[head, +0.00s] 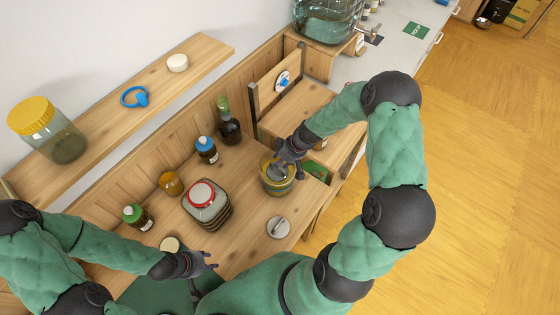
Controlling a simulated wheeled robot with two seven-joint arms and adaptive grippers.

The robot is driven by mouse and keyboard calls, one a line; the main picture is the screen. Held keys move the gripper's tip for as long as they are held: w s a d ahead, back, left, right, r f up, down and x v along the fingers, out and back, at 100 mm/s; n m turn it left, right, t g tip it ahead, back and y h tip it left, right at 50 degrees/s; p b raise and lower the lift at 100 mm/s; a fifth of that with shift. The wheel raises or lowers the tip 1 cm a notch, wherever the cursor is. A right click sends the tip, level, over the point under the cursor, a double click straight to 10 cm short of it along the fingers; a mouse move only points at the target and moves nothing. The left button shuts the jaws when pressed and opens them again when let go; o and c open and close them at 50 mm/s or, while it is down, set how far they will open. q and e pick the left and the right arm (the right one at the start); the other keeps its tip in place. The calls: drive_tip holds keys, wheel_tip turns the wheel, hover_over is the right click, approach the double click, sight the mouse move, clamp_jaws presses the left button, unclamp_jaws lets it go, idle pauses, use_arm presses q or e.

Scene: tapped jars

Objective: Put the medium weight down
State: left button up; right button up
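A flat grey disc (278,227) with a darker handle lies on the wooden counter (250,245); it may be a weight, but I cannot tell whether it is the medium one. My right gripper (284,163) is over the top of a yellow-rimmed jar (278,183), behind the disc. Its fingers overlap the jar's rim, and I cannot see whether they hold anything. My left gripper (204,276) has its fingers spread and looks empty, above the front of the counter.
Small bottles, one blue-capped (206,150) and one green-capped (137,217), stand nearby. A shelf (175,87) above holds a large yellow-lidded jar (49,130). A glass dispenser (328,20) is at the back.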

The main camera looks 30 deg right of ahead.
drive_tip(key=shift+r, duration=0.25)
drive_tip(key=v, duration=1.2)
idle(0.3)
